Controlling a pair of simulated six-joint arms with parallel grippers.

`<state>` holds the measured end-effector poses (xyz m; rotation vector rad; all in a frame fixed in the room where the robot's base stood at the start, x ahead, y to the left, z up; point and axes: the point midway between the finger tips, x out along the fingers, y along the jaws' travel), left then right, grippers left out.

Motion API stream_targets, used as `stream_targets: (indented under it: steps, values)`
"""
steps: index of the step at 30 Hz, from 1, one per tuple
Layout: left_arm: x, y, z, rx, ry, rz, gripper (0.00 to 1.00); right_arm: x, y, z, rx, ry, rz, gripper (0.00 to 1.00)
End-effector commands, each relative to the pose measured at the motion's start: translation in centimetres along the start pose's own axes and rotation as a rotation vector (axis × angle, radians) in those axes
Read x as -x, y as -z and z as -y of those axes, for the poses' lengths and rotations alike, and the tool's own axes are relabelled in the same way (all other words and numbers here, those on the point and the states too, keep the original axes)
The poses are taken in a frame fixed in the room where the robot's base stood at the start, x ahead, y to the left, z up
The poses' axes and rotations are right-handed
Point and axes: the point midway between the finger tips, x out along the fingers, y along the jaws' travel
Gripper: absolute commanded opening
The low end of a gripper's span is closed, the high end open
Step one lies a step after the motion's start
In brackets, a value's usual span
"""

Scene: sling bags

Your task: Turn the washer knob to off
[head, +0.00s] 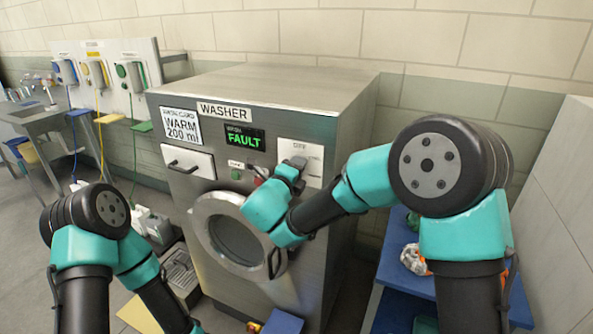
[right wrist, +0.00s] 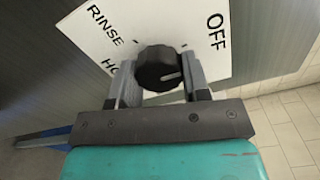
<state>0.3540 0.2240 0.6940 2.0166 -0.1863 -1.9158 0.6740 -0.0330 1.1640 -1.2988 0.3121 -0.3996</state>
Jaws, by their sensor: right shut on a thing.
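The washer (head: 330,190) is a steel cabinet with a round door, and its display reads FAULT. A black round knob (right wrist: 158,66) sits on a white dial plate (right wrist: 95,28) marked RINSE and OFF, with another label partly hidden. My right gripper (right wrist: 160,82) is shut on the knob, one finger on each side. A pale pointer line on the knob points right, below the OFF label. In the head view the right gripper (head: 292,168) is at the dial plate (head: 312,150) and hides the knob. My left arm reaches down past the bottom edge; its gripper is not seen.
A detergent drawer (head: 188,162) is at the washer's upper left. Dispensers with hoses (head: 125,75) hang on the left wall panel. A steel sink (head: 40,112) stands at far left. A blue table (head: 400,272) with a crumpled orange-and-white item (head: 414,260) stands right of the washer.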

Motion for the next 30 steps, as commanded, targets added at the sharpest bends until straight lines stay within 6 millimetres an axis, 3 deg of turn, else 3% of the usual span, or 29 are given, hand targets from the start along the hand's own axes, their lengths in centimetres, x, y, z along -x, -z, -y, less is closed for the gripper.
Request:
stream_targets:
  steps: [2, 3, 11, 22, 30]
  values:
    - [0.0, 0.0, 0.0, 0.0, 0.0, 0.0, 0.0, 0.0, 0.0, -0.1, 0.002, -0.001, 0.001, 0.2]
    - [0.0, 0.0, 0.0, 0.0, 0.0, 0.0, 0.0, 0.0, 0.0, -0.1, 0.002, -0.001, 0.001, 0.44]
    - [0.0, 0.0, 0.0, 0.0, 0.0, 0.0, 0.0, 0.0, 0.0, 0.0, 0.0, 0.0, 0.001, 0.69]
    - [0.0, 0.0, 0.0, 0.0, 0.0, 0.0, 0.0, 0.5, -0.1, 0.0, -0.001, 0.0, 0.002, 0.69]
    - [0.0, 0.0, 0.0, 0.0, 0.0, 0.0, 0.0, 4.1, -0.1, 0.0, 0.0, -0.001, 0.004, 0.69]
